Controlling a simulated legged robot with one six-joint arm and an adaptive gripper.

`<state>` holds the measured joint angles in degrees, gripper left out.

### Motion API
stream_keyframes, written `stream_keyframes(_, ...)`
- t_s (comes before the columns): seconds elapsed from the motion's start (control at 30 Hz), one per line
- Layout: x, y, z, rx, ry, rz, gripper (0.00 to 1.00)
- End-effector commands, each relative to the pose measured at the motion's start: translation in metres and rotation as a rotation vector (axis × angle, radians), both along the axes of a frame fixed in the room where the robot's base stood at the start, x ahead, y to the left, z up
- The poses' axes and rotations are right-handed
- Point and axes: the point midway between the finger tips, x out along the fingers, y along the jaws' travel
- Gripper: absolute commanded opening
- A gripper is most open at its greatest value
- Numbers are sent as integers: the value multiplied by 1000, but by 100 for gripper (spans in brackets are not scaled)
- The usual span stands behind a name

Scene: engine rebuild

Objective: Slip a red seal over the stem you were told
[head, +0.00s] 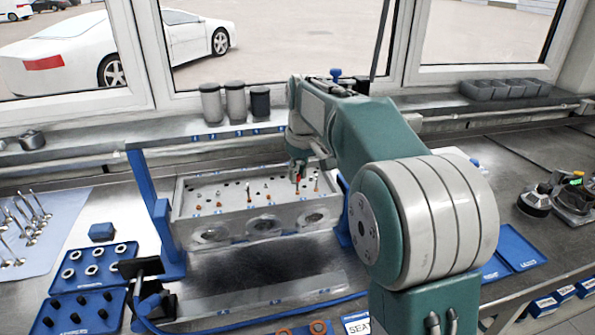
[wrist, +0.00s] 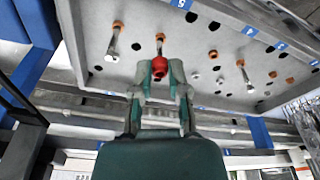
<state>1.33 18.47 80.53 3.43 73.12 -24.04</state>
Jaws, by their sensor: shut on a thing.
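My gripper (wrist: 160,74) is shut on a small red seal (wrist: 159,64), which shows between its fingertips. In the head view my gripper (head: 298,172) is over the right part of the grey cylinder head (head: 235,225). A thin pale stem (wrist: 160,47) lines up with the held seal in the wrist view. I cannot tell whether the seal is around its tip or just short of it. Another stem (wrist: 112,45) stands to the left with an orange-brown ring at its base. A third stem (wrist: 244,74) stands to the right.
The cylinder head sits between blue uprights (head: 160,215). Blue trays with rings (head: 95,265) and dark parts (head: 85,310) lie at left. Valves lie on a pale mat (head: 50,225). Canisters (head: 235,102) stand on the sill behind.

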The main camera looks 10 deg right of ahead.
Motion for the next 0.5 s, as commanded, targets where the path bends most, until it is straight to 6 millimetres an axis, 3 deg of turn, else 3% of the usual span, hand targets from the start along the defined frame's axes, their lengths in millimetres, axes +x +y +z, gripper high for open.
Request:
stream_keyframes(0.1, 0, 0, 0, 0, 0, 0, 8)
stream_keyframes(0.2, 0, 0, 0, 0, 0, 0, 56)
stream_keyframes(0.23, 0, 0, 0, 0, 0, 0, 61)
stream_keyframes(0.5, 0, 0, 0, 0, 0, 0, 61)
